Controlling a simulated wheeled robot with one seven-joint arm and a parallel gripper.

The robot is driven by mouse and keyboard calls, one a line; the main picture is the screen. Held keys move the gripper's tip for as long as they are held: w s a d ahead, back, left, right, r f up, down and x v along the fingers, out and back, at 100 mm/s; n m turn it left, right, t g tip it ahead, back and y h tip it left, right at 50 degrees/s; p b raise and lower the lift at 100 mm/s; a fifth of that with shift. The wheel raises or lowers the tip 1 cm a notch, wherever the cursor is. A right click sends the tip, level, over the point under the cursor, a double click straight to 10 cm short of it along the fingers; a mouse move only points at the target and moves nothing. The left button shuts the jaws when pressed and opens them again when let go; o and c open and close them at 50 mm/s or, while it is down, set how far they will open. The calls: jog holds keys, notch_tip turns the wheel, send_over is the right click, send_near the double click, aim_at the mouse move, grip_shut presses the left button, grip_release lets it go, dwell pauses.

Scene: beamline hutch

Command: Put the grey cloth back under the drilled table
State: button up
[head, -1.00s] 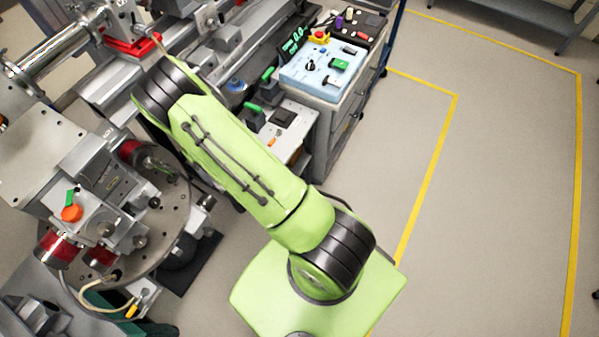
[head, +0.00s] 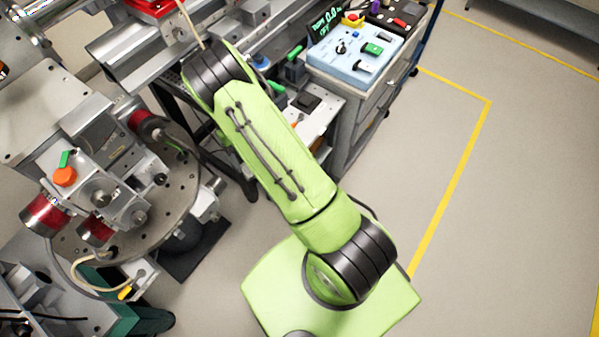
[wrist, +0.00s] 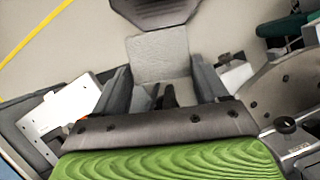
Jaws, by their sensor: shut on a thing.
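The grey cloth (wrist: 160,55) shows in the wrist view as a light grey, roughly square piece between and beyond the fingers. My gripper (wrist: 162,95) is shut on it; a finger shows on either side. In the head view the gripper and cloth are hidden behind my green arm.
A round plate (head: 190,205) with red-ended instruments stands at left; its edge also shows in the wrist view (wrist: 290,85). A grey cabinet (head: 358,115) carries a blue control box (head: 356,50). Floor with yellow lines (head: 455,195) is clear at right.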

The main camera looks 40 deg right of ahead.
notch_tip(320, 180, down, 14)
jog(key=b, duration=1.2)
jog(key=shift+f, duration=0.15)
